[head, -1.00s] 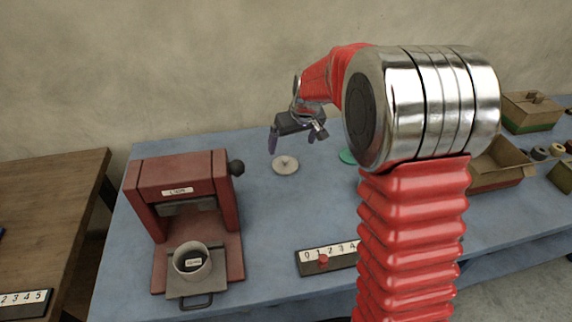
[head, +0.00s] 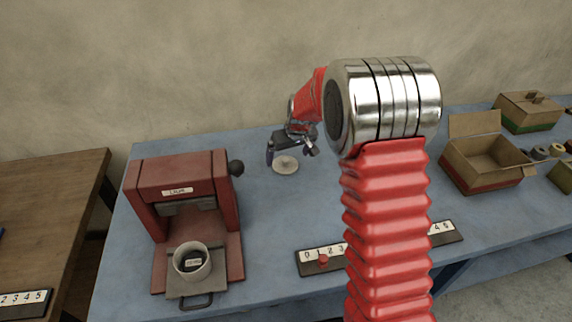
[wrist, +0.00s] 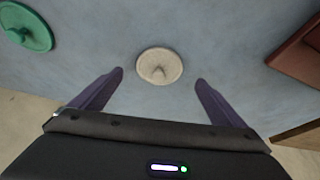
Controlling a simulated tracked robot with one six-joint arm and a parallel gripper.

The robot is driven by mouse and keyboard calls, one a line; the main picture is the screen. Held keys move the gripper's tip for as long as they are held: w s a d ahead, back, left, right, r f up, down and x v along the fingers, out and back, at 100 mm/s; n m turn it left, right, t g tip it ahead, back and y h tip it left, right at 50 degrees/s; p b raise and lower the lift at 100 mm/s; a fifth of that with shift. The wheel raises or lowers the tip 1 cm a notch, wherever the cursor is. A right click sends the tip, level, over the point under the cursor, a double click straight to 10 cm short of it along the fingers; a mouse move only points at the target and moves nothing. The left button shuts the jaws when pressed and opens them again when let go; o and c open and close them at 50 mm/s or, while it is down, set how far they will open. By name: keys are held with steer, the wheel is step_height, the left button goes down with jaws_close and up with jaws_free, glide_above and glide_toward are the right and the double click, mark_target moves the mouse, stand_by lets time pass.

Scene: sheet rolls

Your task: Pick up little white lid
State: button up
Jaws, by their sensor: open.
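The little white lid (head: 285,165) is a pale round disc with a small knob in its middle. It lies flat on the blue table (head: 270,220) near the back, to the right of the red machine. My gripper (head: 289,155) is above and just behind the lid in the head view. In the wrist view the lid (wrist: 159,66) lies ahead of and centred between my two dark purple fingertips (wrist: 159,78). The fingers are spread wide and hold nothing. The lid's whole top shows in the wrist view.
A green lid (wrist: 26,27) lies to one side in the wrist view. The red machine (head: 183,190) with a white cup (head: 192,263) stands left. A numbered strip (head: 320,254) lies in front. An open cardboard box (head: 484,165) stands right. The wall is close behind.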

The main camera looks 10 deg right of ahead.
mark_target(286, 160)
steer(key=shift+x, duration=2.6)
steer(key=shift+w, duration=0.15)
steer(key=shift+d, duration=0.1)
steer(key=shift+c, duration=0.2)
steer(key=shift+r, duration=0.1)
steer(key=c, duration=1.1)
